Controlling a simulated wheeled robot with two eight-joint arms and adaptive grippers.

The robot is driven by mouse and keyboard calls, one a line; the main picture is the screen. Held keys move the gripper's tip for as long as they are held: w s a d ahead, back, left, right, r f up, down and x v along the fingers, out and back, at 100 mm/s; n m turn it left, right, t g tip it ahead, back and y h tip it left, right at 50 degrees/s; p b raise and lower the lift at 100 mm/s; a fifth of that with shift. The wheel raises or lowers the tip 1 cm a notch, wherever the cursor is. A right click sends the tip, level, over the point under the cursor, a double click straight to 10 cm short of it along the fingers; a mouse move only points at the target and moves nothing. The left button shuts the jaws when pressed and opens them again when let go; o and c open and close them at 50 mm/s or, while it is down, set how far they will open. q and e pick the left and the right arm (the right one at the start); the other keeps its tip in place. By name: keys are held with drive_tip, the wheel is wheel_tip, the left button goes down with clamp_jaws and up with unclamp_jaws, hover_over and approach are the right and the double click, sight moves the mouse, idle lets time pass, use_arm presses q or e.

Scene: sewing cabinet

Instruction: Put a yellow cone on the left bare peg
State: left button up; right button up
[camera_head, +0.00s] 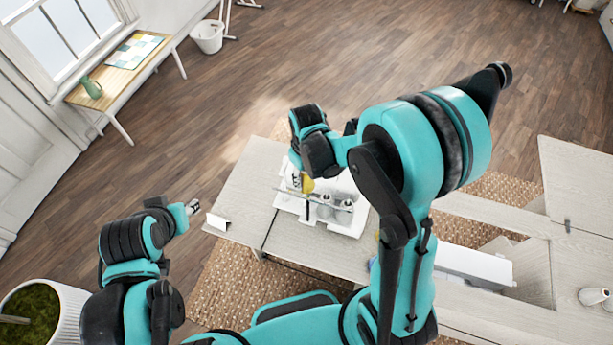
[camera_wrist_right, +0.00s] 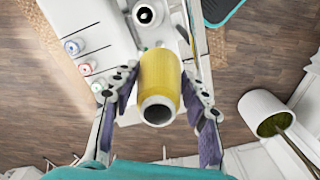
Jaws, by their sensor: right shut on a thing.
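A yellow cone (camera_head: 308,185) is held over the white thread stand (camera_head: 342,229) in the head view. The cone also shows in the right wrist view (camera_wrist_right: 161,78), its hollow end facing the camera. My right gripper (camera_wrist_right: 160,100) is shut on it, with one finger on each side. Grey-white cones (camera_head: 344,212) stand on the stand's right part. The bare pegs are hard to make out; the arm and the cone hide part of the stand. My left gripper (camera_head: 193,207) is away to the left, above the cabinet's left edge, too small to read its jaws.
The pale cabinet top (camera_head: 248,190) has free room left of the stand. In the right wrist view, several small coloured spools (camera_wrist_right: 85,68) sit along a white surface at the left. A planter (camera_head: 45,310) stands at the lower left. A woven rug (camera_head: 225,285) lies below.

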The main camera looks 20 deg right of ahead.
drive_tip(key=shift+f, duration=0.1)
drive_tip(key=shift+f+b, duration=4.15)
drive_tip(key=shift+f, duration=0.15)
drive_tip(key=shift+f+b, duration=0.15)
drive_tip(key=shift+b, duration=0.15)
drive_tip(key=shift+f+b, duration=1.85)
drive_tip(key=shift+f, duration=0.05)
drive_tip(key=o, duration=1.3)
drive_tip(key=shift+c, duration=0.2)
drive_tip(key=shift+r, duration=0.1)
